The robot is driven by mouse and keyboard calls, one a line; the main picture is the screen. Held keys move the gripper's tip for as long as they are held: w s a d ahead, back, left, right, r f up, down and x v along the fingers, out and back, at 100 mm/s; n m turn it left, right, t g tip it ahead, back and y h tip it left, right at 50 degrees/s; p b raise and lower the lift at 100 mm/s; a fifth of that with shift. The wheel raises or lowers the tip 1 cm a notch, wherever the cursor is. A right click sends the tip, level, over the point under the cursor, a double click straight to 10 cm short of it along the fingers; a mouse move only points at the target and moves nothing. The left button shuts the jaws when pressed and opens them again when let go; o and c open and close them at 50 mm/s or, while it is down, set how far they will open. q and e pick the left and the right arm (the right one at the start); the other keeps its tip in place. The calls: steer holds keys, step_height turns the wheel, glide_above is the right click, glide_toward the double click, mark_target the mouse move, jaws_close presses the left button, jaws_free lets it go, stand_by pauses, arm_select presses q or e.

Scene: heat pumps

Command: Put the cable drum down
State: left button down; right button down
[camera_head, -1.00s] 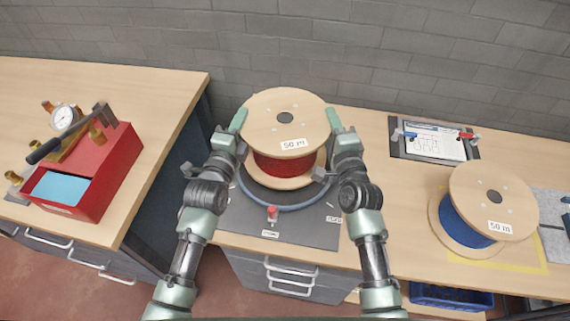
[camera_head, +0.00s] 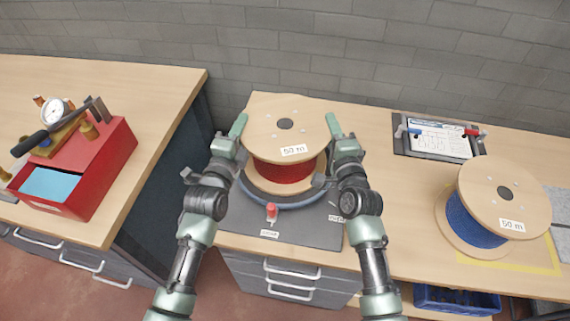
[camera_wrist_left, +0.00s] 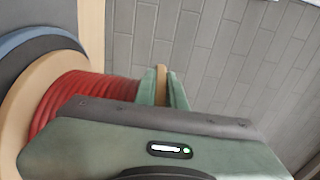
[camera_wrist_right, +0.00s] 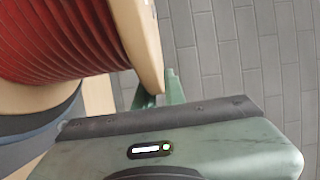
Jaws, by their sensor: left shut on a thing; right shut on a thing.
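The cable drum (camera_head: 285,172) has pale wooden flanges, red cable and a "50 m" label. It is upright above a round blue-grey ring (camera_head: 284,203) on a dark mat. My left gripper (camera_head: 238,126) is shut on the left rim of its upper flange. My right gripper (camera_head: 334,126) is shut on the right rim. The fingers pinch the flange edge in the left wrist view (camera_wrist_left: 162,88) and the right wrist view (camera_wrist_right: 156,92). The lower flange covers most of the ring; I cannot tell whether they touch.
A second drum with blue cable (camera_head: 470,222) stands right on a yellow-marked area. A clipboard (camera_head: 437,139) lies at the back right. A red box with a gauge (camera_head: 85,170) is on the left bench. A small red knob (camera_head: 271,212) is on the mat's front. A brick wall stands behind.

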arm_select(q)
steer(key=c, duration=1.8)
jaws_free()
steer(key=shift+f, duration=0.2)
steer(key=shift+c, duration=0.2)
arm_select(e)
steer(key=c, duration=1.8)
jaws_free()
steer(key=shift+f, duration=0.25)
steer(key=shift+c, duration=0.2)
arm_select(q)
steer(key=o, duration=0.4)
steer(key=shift+c, duration=0.2)
arm_select(e)
steer(key=o, duration=0.4)
steer(key=shift+r, duration=0.1)
steer(key=shift+c, duration=0.2)
arm_select(q)
steer(key=shift+s+r, duration=0.1)
steer(key=shift+r, duration=0.05)
arm_select(e)
steer(key=shift+s, duration=0.1)
arm_select(q)
steer(key=shift+s, duration=0.1)
